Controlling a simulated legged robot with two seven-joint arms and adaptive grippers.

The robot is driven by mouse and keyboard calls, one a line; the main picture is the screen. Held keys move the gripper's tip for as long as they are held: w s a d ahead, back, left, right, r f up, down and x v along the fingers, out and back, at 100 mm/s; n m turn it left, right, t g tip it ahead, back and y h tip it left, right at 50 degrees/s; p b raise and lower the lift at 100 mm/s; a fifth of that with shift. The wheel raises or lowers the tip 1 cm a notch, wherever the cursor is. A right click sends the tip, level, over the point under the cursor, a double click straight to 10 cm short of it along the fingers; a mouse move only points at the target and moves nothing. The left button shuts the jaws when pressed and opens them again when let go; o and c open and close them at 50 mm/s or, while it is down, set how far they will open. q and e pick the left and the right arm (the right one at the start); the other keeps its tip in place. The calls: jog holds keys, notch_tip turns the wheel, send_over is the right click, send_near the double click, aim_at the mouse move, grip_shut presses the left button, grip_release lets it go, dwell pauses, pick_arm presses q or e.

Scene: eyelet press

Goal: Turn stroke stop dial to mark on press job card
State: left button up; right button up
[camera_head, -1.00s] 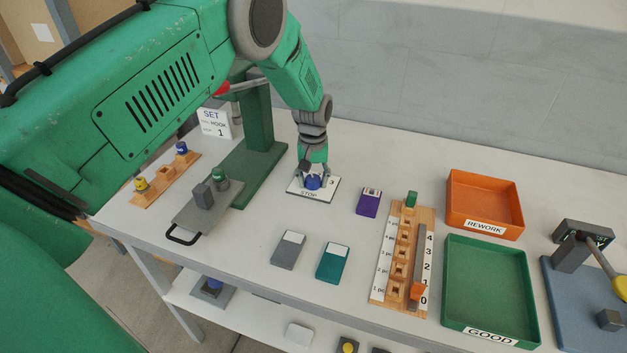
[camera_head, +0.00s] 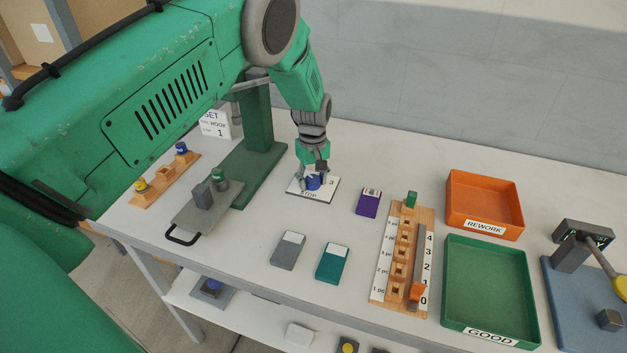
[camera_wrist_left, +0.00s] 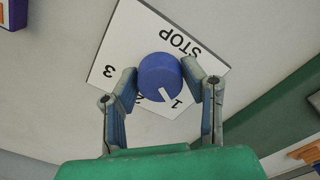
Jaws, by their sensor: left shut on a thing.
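The blue stroke stop dial (camera_head: 313,183) sits on a white plate marked STOP (camera_head: 299,190). In the left wrist view the dial (camera_wrist_left: 158,72) shows a white pointer line directed near the 1 on the plate (camera_wrist_left: 122,38). The 3 is clear and the 2 is partly hidden by a finger. My left gripper (camera_head: 314,179) is shut on the dial from above, with one finger on each side (camera_wrist_left: 159,76). The press job card (camera_head: 216,125) stands at the back left, partly covered by my arm; it reads SET, HOOK and 1. My right gripper is not in view.
The green press frame (camera_head: 259,125) stands left of the plate. A purple block (camera_head: 368,202), grey block (camera_head: 288,250) and teal block (camera_head: 333,263) lie nearby. A wooden peg rack (camera_head: 424,230), orange REWORK tray (camera_head: 485,188) and green GOOD tray (camera_head: 448,285) are to the right.

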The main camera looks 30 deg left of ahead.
aim_at(313, 177)
pick_arm(q)
jog(key=shift+w+a+r, duration=0.1)
jog(key=shift+w+r, duration=0.25)
jog(key=o, duration=1.1)
jog(key=shift+o, duration=0.2)
jog(key=shift+s+f, duration=0.1)
jog(key=shift+f, duration=0.05)
jog(key=shift+s, duration=0.1)
jog(key=shift+r, duration=0.25)
notch_tip(313, 177, up, 11)
jog(key=shift+r, duration=0.15)
